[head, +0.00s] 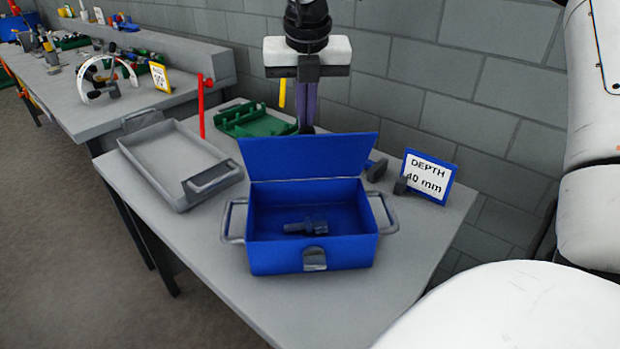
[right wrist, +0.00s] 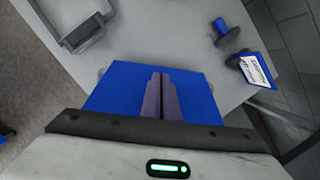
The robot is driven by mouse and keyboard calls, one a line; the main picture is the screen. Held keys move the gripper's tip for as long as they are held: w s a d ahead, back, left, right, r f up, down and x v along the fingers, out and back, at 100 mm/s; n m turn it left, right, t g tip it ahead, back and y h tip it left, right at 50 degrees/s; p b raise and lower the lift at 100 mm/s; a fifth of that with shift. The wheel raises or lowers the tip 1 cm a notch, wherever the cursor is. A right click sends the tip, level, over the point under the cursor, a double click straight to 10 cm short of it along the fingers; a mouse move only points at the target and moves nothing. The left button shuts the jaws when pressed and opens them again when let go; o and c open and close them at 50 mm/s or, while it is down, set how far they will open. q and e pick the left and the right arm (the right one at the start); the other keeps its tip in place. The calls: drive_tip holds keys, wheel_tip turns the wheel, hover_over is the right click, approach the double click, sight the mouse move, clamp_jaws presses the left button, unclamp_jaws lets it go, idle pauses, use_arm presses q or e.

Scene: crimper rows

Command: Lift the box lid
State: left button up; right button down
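The blue box (head: 315,255) stands on the grey table with its lid (head: 310,157) swung up, roughly upright and leaning back a little. A dark fitting (head: 306,226) lies inside the box. My right gripper (head: 307,126) points down at the lid's far side, its fingertips hidden behind the lid's top edge. In the right wrist view its fingers (right wrist: 162,92) are together in front of the blue lid (right wrist: 110,93), with nothing visible between them. Whether they touch the lid I cannot tell. My left gripper is not in view.
A grey tray (head: 165,155) with handles lies left of the box. A green rack (head: 252,121) and a red post (head: 201,108) stand behind. A "DEPTH 40 mm" sign (head: 428,177) stands at right. The table's front left is clear.

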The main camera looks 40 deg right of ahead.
drive_tip(key=w+d+p, duration=0.3)
drive_tip(key=w+d, duration=0.2)
drive_tip(key=w, duration=0.1)
drive_tip(key=shift+w+d+f, duration=0.15)
drive_tip(key=shift+d, duration=0.05)
idle(0.5)
drive_tip(key=c, duration=2.5)
unclamp_jaws()
drive_tip(key=o, duration=0.5)
drive_tip(key=shift+c, duration=0.2)
